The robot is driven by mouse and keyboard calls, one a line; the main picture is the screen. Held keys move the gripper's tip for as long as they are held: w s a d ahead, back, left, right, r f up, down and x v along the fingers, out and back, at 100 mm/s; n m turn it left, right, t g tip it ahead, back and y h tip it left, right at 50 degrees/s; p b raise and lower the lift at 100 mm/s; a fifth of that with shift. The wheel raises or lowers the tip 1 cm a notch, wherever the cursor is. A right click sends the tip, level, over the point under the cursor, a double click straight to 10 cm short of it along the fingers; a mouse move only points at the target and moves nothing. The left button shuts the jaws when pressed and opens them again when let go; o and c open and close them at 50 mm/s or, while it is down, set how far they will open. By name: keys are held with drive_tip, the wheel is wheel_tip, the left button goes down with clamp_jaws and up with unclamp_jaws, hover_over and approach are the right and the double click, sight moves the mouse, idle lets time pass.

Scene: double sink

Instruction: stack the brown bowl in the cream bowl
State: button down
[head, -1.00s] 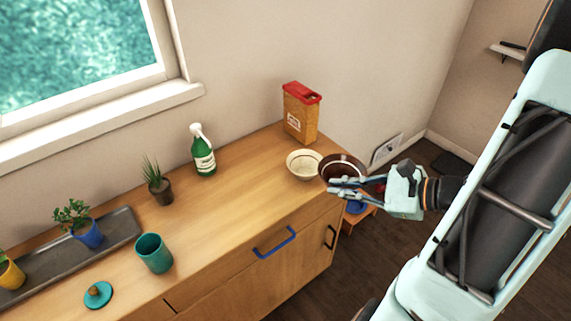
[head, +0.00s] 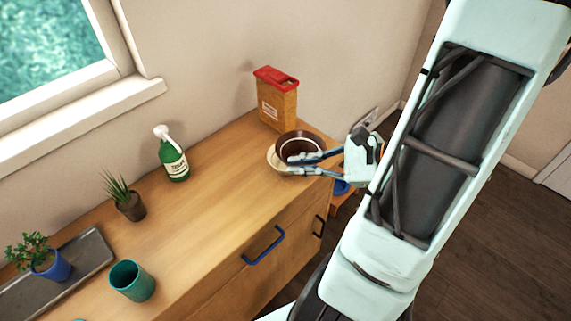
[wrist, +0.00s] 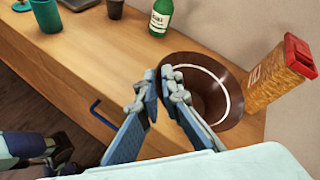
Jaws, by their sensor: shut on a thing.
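The brown bowl (head: 297,143) is dark with a pale ring inside. In the head view it is at or just above the cream bowl (head: 272,160), covering most of it; only the cream bowl's left rim shows. My gripper (head: 297,164) is shut on the near side of the brown bowl's rim. In the wrist view my gripper (wrist: 163,85) reaches the rim of the brown bowl (wrist: 205,100), which hides the cream bowl. I cannot tell whether the bowls touch.
A red-topped cereal box (head: 277,100) stands close behind the bowls, and a green spray bottle (head: 172,155) stands to the left. A teal cup (head: 132,281), potted plants (head: 124,199) and a grey tray (head: 85,270) are further left. The counter's right end is near the bowls.

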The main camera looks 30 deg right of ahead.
sight(284, 158)
drive_tip(key=w, duration=0.1)
drive_tip(key=w+f, duration=0.1)
drive_tip(key=w, duration=0.2)
drive_tip(key=shift+w+d+f, duration=0.1)
drive_tip(key=shift+d+f, duration=0.15)
drive_tip(key=shift+f, duration=0.15)
drive_tip(key=w+f, duration=0.1)
drive_tip(key=f, duration=0.1)
drive_tip(key=w+f, duration=0.4)
drive_tip(key=shift+d+f+p, duration=0.25)
drive_tip(key=shift+d+p, duration=0.1)
drive_tip(key=shift+d, duration=0.05)
drive_tip(key=shift+s+f, duration=0.1)
drive_tip(key=shift+f, duration=1.25)
drive_tip(key=c, duration=2.1)
unclamp_jaws()
drive_tip(key=shift+d, duration=0.1)
drive_tip(key=b+v, duration=0.1)
drive_tip(key=v, duration=1.1)
drive_tip(key=shift+r, duration=0.1)
